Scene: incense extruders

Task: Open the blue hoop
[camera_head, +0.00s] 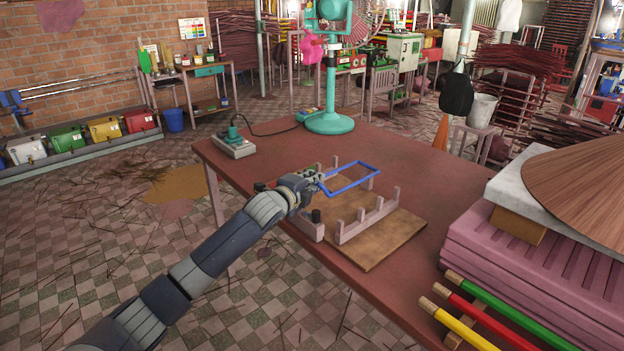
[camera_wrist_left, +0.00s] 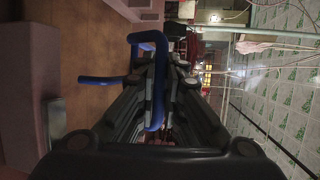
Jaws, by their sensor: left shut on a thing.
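The blue hoop (camera_head: 352,181) is a thin rectangular frame above a wooden board (camera_head: 392,240) with a light slotted rack (camera_head: 368,215) on the red-brown table. My left gripper (camera_head: 312,178) is at the hoop's left end, and its fingers are shut on the hoop. In the left wrist view the blue hoop (camera_wrist_left: 157,85) passes between the fingers of the left gripper (camera_wrist_left: 155,90), with a bent part reaching left. The hoop looks raised above the rack in the head view. The right gripper is not in view.
Pink stacked blocks (camera_head: 530,265) and red, green and yellow rods (camera_head: 490,315) lie at the right. The table's right middle is clear.

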